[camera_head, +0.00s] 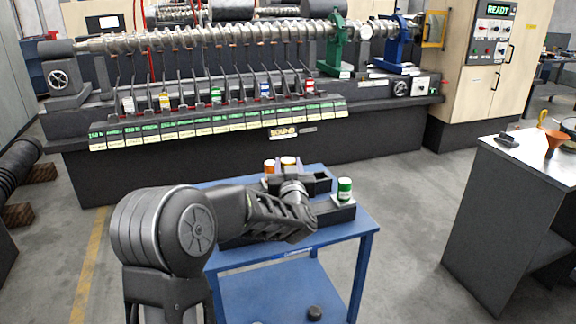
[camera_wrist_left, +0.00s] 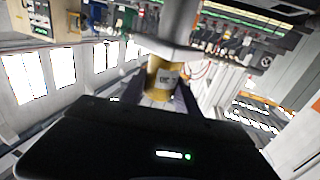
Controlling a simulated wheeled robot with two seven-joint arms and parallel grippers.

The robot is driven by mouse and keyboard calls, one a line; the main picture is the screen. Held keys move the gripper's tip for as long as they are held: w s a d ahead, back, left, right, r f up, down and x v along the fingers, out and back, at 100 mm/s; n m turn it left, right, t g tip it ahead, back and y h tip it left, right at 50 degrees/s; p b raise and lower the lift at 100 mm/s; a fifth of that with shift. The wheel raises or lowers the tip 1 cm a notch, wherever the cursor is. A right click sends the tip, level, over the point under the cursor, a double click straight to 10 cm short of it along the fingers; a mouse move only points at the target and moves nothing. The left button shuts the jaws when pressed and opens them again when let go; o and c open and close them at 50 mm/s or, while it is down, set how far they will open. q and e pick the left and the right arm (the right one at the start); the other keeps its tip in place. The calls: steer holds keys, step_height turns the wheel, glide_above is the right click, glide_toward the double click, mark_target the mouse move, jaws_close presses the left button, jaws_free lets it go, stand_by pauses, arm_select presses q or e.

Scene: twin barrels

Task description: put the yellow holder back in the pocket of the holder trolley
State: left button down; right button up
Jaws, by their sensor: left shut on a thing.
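The yellow holder (camera_wrist_left: 163,80) is between the fingers of my left gripper in the left wrist view, with dark lettering on its side. A wide pale cylinder rises above it there. In the head view my left gripper (camera_head: 288,166) is over the back of the holder trolley (camera_head: 335,238), and the held holder (camera_head: 288,160) shows only its top. My wrist hides its lower part, so I cannot tell whether it touches a pocket. The trolley is blue with dark pocket blocks (camera_head: 345,212) on top. The right gripper is not in view.
A green-and-white holder (camera_head: 345,188) stands upright at the trolley's right. An orange-topped holder (camera_head: 269,167) is close left of my gripper. The long camshaft machine (camera_head: 230,125) stands behind. A grey cabinet (camera_head: 510,215) with an orange funnel (camera_head: 553,142) is at right. Floor between is clear.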

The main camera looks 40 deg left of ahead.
arm_select(q)
steer(key=shift+f+b, duration=1.75)
steer(key=shift+f, duration=0.45)
steer(key=shift+f+b, duration=2.8)
steer(key=shift+f, duration=0.25)
steer(key=c, duration=0.8)
jaws_free()
steer(key=shift+f, duration=0.2)
steer(key=v, duration=0.8)
steer(key=shift+r, duration=0.15)
